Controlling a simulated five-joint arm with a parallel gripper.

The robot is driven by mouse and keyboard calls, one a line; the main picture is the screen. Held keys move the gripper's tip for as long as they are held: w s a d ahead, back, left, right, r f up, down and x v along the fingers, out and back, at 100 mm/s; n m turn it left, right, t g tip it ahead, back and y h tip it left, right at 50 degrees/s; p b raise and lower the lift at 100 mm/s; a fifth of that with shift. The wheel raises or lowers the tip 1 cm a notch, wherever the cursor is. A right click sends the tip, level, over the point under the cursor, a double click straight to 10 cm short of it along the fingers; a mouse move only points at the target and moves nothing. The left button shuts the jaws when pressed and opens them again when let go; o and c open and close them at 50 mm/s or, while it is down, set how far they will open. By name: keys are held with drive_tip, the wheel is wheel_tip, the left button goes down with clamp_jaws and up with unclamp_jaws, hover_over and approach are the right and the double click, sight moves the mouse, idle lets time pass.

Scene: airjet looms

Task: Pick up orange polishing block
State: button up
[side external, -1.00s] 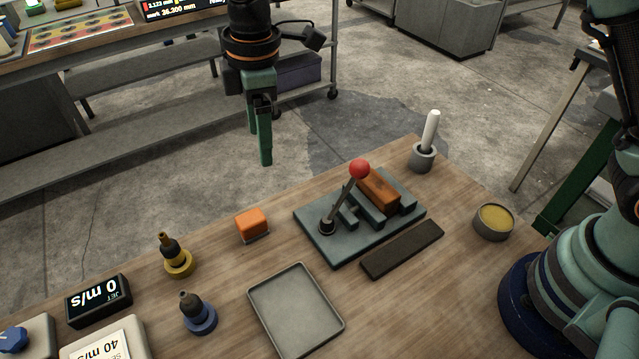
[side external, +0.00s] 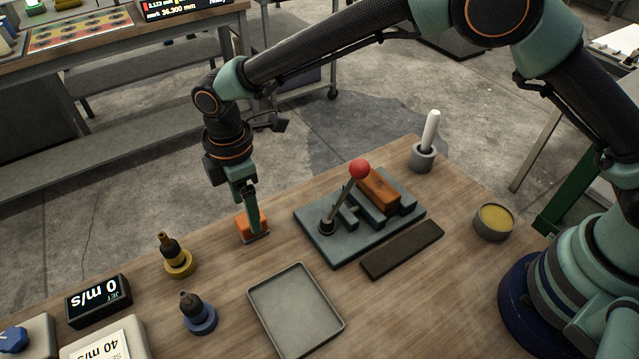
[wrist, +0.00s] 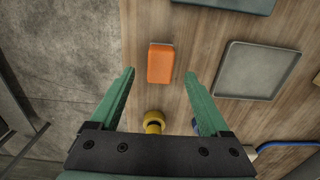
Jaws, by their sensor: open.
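The orange polishing block (side external: 241,226) sits on the wooden bench near its far edge, left of the lever fixture. It also shows in the wrist view (wrist: 160,64), between the two green fingertips with a gap on each side. My gripper (side external: 254,229) is open and empty, pointing down at the block. In the side view a finger covers the middle of the block. I cannot tell how far down the block's sides the fingertips reach.
A fixture with a red-knobbed lever (side external: 359,169) stands to the right. An empty grey tray (side external: 337,313) lies in front, a yellow-based nozzle (side external: 178,264) to the left and a blue-based nozzle (side external: 200,320) nearer. Bare bench surrounds the block.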

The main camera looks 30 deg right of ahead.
wheel_tip(320, 180, down, 4)
drive_tip(key=shift+d+f, duration=0.15)
drive_tip(key=shift+f, duration=0.05)
clamp_jaws()
drive_tip(key=shift+r, duration=0.1)
wheel_tip(320, 180, up, 20)
idle(0.7)
